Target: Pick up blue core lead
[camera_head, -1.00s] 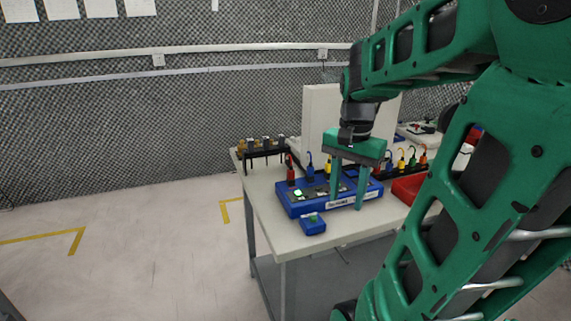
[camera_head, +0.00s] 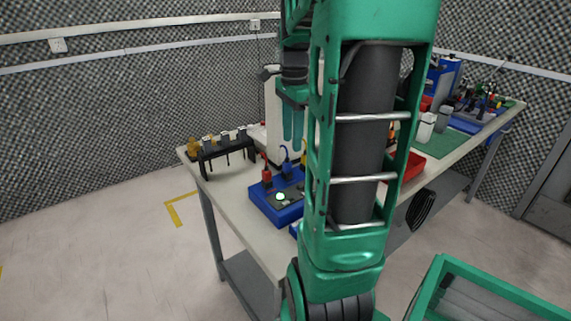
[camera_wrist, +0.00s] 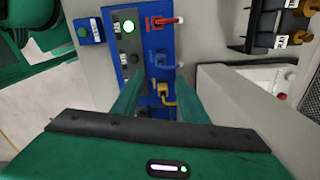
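The blue core lead (camera_head: 286,167) stands upright in the blue tester box (camera_head: 272,207), between a red lead (camera_head: 266,174) and a yellow lead (camera_head: 304,155) that my arm partly hides. In the wrist view, the blue lead (camera_wrist: 160,61) lies just beyond my fingertips, and the yellow lead (camera_wrist: 166,94) shows between the fingers. My gripper (camera_head: 293,138) points down above and behind the box in the head view. Its two fingers (camera_wrist: 158,86) are apart with nothing held. I see no contact with the blue lead.
A black rack (camera_head: 226,151) with several plugs stands on the table's left end. A pale upright panel (camera_head: 272,105) stands behind the box. A red tray (camera_head: 410,166) lies to the right. My arm hides the table's middle.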

